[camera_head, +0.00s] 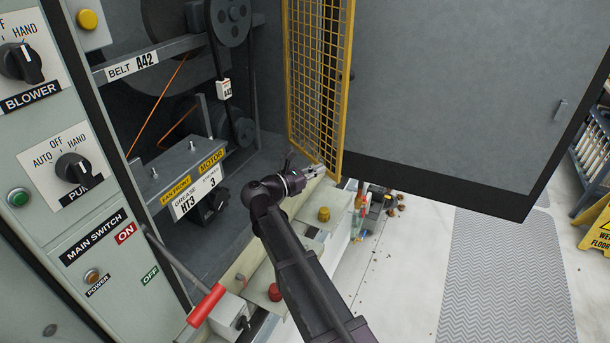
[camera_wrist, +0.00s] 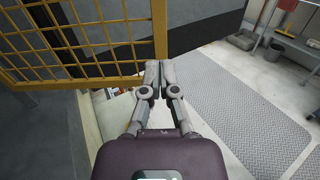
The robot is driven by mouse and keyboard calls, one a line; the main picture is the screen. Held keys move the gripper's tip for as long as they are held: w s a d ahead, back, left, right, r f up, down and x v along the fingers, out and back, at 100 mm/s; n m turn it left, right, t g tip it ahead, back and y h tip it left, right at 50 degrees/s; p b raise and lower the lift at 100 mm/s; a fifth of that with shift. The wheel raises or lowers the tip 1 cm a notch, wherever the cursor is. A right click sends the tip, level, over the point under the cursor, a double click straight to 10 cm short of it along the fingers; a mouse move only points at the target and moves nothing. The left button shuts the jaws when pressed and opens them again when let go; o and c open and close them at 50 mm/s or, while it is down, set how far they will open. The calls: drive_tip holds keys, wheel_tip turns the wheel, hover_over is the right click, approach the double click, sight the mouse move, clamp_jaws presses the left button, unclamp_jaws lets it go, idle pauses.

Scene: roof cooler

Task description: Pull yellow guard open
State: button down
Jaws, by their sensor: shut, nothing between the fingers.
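The yellow guard (camera_head: 318,80) is a mesh panel in a yellow frame. It stands swung out from the machine opening, in front of a large grey door. In the wrist view the guard (camera_wrist: 75,82) fills the upper left, its upright edge bar just behind my fingertips. My gripper (camera_head: 318,170) is at the guard's lower part in the head view. In the wrist view my gripper (camera_wrist: 152,75) is shut, its fingertips close together at the bar's lower end. Whether they touch the bar I cannot tell. Nothing shows between the fingers.
The grey door (camera_head: 460,90) stands behind the guard. Left is a control panel (camera_head: 70,170) with knobs and a red-handled lever (camera_head: 206,305). Bottles and small items (camera_head: 365,205) stand below the guard. A grey mat (camera_head: 505,270) and a yellow floor sign (camera_head: 598,230) are at right.

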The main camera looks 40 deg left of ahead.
sight(337, 161)
drive_tip(key=shift+x, duration=2.25)
drive_tip(key=shift+w+y, duration=0.1)
drive_tip(key=shift+y, duration=0.2)
